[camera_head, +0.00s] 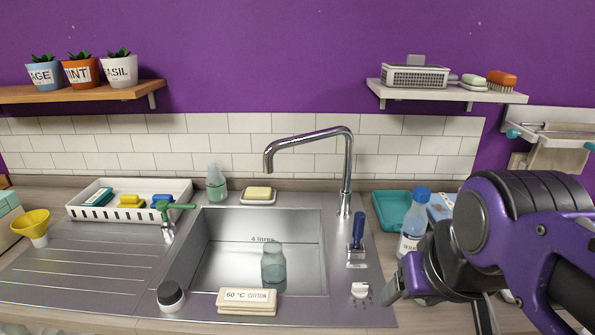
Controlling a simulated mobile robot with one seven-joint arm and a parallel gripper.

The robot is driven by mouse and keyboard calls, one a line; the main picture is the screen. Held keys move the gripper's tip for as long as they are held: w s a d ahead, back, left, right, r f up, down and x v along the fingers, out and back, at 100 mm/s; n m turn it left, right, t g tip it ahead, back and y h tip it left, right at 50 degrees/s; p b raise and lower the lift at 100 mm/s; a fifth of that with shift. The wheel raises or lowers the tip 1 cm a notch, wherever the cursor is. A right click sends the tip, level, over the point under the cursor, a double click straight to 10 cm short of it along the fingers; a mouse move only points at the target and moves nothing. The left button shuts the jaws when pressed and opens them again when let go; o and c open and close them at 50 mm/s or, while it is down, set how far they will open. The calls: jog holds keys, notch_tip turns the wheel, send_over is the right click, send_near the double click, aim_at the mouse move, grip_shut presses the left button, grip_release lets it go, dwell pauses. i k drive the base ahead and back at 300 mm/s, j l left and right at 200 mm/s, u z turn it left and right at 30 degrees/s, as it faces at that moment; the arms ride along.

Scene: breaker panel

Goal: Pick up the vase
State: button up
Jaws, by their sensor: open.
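A translucent grey-green glass vessel (273,268), which looks like the vase, stands in the sink basin (225,255), behind the folded cloth labelled "60 °C COTTON" (247,302). A smaller pale green bottle-shaped vessel (216,184) stands behind the sink's back left corner; I cannot tell if it is glass. My gripper (440,303) is at the lower right, open, to the right of the sink and well apart from both vessels. My arm hides part of the counter on the right.
A tall chrome faucet (347,165) arches over the basin. A white rack (130,213) with sponges and a green-handled tap (168,225) are on the left.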

aim_at(273, 262)
jog(key=j, duration=1.05)
jog(key=k+j+z, duration=0.2)
jog(key=j+z, duration=0.15)
jog(key=i+l+u, duration=0.2)
jog(key=u, duration=0.15)
